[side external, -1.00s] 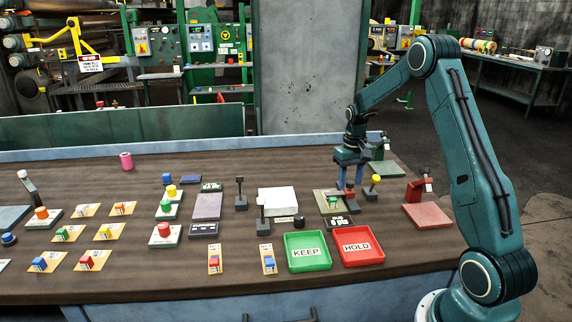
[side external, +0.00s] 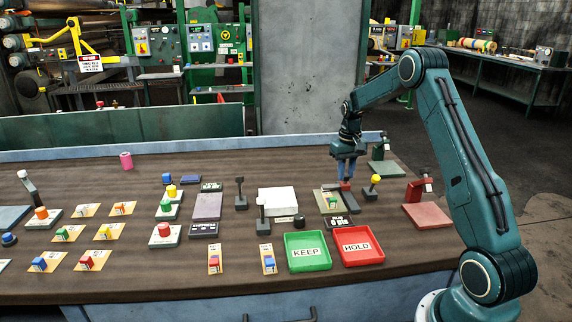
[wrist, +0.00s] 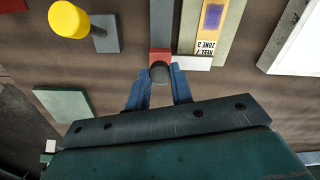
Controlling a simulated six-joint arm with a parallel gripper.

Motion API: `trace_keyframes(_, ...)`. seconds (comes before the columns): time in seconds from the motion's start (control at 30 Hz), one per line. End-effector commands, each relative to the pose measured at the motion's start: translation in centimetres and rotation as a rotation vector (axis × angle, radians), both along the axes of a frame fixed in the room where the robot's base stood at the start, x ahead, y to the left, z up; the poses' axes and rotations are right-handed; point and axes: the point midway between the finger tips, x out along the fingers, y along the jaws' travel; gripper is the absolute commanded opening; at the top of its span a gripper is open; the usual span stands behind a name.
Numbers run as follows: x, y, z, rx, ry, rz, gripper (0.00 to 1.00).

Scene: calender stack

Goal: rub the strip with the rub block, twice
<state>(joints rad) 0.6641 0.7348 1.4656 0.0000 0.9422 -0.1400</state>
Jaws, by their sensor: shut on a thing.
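The rub block, a small red block (wrist: 160,55) with a dark round knob (wrist: 160,73), is between the blue fingers of my gripper (wrist: 160,85). My gripper is shut on it; in the side view the gripper (side external: 346,178) points down with the red block (side external: 346,186) below its tips. The strip (wrist: 214,22) is a narrow pale piece with a purple patch and a "REEL 7 ZONE 3" label. It lies on a grey-green plate (wrist: 233,25), just right of the block in the wrist view. The block looks beside the strip, not over it. I cannot tell whether the block touches the plate or table.
A white piece (wrist: 195,62) lies at the strip's near end. A yellow-topped post (side external: 375,180) stands close to the right in the side view. A black "6 pts" sign (side external: 343,222), the green KEEP tray (side external: 308,267) and the red HOLD tray (side external: 361,260) are nearer the front.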

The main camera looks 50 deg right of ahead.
Motion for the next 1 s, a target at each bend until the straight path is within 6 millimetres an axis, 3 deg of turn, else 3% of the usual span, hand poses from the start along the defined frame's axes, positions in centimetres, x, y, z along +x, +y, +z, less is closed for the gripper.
trace_keyframes(0.3, 2.0, -2.0, 0.1, -0.002, -0.003, 0.0, 0.0)
trace_keyframes(0.7, 2.4, -2.4, 0.1, -0.008, -0.009, 0.0, 0.0)
trace_keyframes(0.73, 2.4, -2.4, 0.1, -0.007, -0.009, 0.0, 0.28)
trace_keyframes(0.8, 2.3, -2.3, 0.1, -0.006, -0.007, 0.0, 0.42)
trace_keyframes(1.0, 2.2, -2.2, 0.1, -0.003, -0.004, 0.0, 0.45)
